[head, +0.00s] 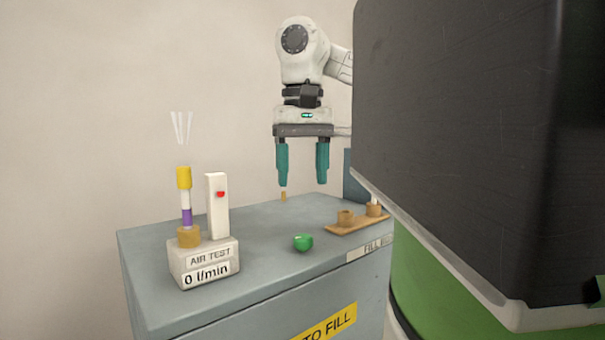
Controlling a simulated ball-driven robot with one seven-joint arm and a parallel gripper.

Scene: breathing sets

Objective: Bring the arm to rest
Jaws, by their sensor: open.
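My gripper (303,178) hangs above the back of the grey cabinet top, pointing down. Its two teal fingers are apart with nothing between them. My white arm (303,55) rises above it and passes behind a large dark block at the right. A small tan peg-like piece (283,196) shows below the left finger, near the back edge of the top; I cannot tell its full shape.
The cabinet top (150,243) bears an air test stand (205,262) reading 0 l/min, with a yellow-and-purple tube (184,180) upright in it. A green piece (303,243) lies mid-top. A tan holder (350,226) sits at right. My dark body blocks the right side.

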